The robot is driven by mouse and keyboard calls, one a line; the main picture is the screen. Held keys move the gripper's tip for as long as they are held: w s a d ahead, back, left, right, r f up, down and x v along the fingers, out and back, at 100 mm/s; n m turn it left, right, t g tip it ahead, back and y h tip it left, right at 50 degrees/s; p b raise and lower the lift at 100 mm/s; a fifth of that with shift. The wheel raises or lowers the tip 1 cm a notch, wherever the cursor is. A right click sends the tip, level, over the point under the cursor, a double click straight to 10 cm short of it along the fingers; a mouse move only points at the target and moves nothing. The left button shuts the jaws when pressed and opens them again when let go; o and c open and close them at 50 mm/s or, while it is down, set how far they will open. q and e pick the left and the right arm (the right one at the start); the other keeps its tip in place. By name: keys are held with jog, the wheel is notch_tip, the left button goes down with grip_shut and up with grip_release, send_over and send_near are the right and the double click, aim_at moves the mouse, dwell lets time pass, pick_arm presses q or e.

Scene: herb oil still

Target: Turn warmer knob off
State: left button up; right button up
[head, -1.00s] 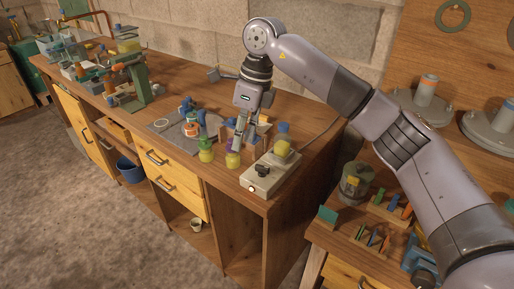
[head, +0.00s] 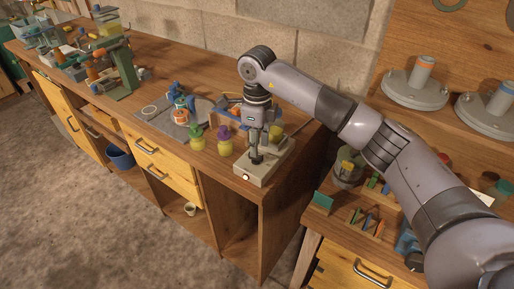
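The warmer (head: 272,166) is a small beige box at the front right corner of the long wooden bench. Its black knob (head: 256,159) is on the top near the front end, mostly hidden by my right gripper. A small bright round lamp (head: 246,177) shows on the front edge of the warmer. My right gripper (head: 256,153) points down, with its fingertips at the knob. The view is too small to tell whether the fingers are closed on it. A yellow-topped vessel (head: 277,132) stands on the back of the warmer, partly hidden. My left gripper is out of view.
A yellow-green bottle (head: 197,138) and a purple-capped yellow bottle (head: 225,140) stand close left of the warmer. A grey mat (head: 158,122) with a blue and orange device lies further left. A second table with a wooden rack (head: 350,215) stands to the right.

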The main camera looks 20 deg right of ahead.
notch_tip(320, 180, down, 2)
jog(key=shift+f, duration=0.65)
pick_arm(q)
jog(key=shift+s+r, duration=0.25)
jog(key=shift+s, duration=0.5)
pick_arm(e)
grip_shut()
